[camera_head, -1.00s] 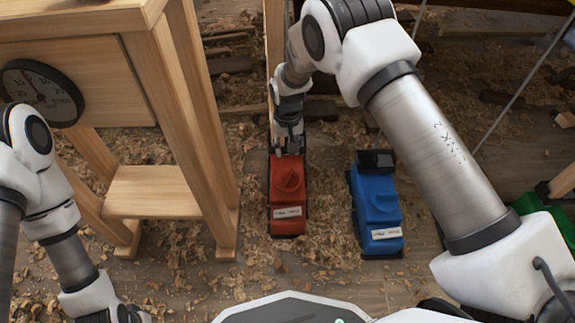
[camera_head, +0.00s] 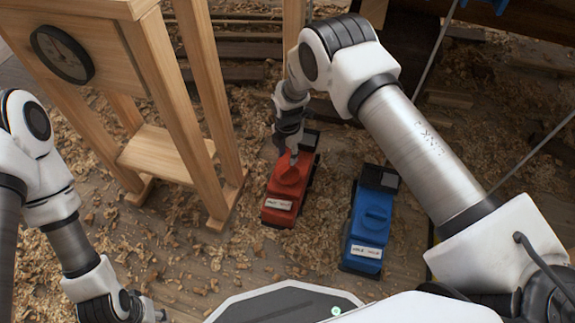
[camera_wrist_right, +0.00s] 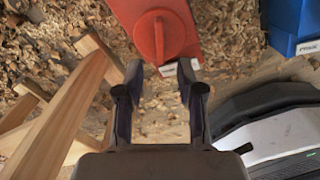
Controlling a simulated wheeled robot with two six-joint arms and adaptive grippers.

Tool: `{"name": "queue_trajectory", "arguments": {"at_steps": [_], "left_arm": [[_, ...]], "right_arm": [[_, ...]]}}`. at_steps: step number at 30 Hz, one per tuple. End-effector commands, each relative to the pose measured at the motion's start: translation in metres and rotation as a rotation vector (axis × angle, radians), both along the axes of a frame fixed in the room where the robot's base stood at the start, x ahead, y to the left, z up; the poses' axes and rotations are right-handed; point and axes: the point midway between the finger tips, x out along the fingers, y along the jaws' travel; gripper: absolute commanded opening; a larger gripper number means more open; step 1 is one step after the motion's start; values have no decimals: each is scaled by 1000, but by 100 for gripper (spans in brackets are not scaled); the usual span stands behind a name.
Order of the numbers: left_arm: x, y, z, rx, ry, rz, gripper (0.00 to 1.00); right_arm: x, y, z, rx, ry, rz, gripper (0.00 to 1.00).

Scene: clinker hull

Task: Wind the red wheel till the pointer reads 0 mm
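A red box (camera_head: 283,200) with a raised round red wheel (camera_head: 290,174) and a white label stands on the shaving-strewn floor. The wheel, with a bar across it, shows from above in the right wrist view (camera_wrist_right: 160,36). My right gripper (camera_head: 289,150) is over the far part of the red box. In the wrist view its fingers (camera_wrist_right: 161,75) are apart, with nothing between them and the wheel beyond their tips. A round black-rimmed dial (camera_head: 62,54) sits on a wooden stand; its pointer's reading is too small to tell. My left gripper (camera_head: 145,312) is low at left, its opening unclear.
A blue box (camera_head: 368,225) with a similar blue wheel stands right of the red one. The wooden stand's legs (camera_head: 205,130) rise close to the left of the red box. A thin rod (camera_head: 435,45) slants at upper right. Floor with shavings lies between.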

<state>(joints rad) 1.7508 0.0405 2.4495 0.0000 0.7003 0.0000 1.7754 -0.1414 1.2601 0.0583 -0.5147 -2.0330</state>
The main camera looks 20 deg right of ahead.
Motion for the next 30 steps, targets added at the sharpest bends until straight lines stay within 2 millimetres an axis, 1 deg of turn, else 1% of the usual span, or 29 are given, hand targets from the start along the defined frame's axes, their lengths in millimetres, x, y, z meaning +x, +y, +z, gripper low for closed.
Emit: {"name": "queue_trajectory", "arguments": {"at_steps": [1, 10, 12, 14, 20, 21, 24, 30], "left_arm": [[-1, 0, -6, 0, 1, 0, 40], [-1, 0, -38, 0, 2, 0, 40], [-1, 0, -42, 0, 1, 0, 40], [0, 0, -42, 0, 1, 1, 40], [0, 0, -40, 0, 0, 1, 40], [0, 0, -40, 0, 0, 1, 40], [0, 0, -40, 0, 1, 1, 40], [0, 0, -40, 0, 1, 1, 40]], "right_arm": [[0, 0, -9, -1, 1, -1, 38], [0, -1, -66, 0, 0, -2, 38], [0, -1, -73, 1, -1, -2, 38], [0, -1, -76, 0, 0, -2, 38], [0, -1, -75, 1, -1, -2, 38], [0, -1, -75, 1, -1, -2, 30], [0, 0, -75, 1, -1, -2, 0], [0, 0, -75, 0, 0, -3, 0]]}}
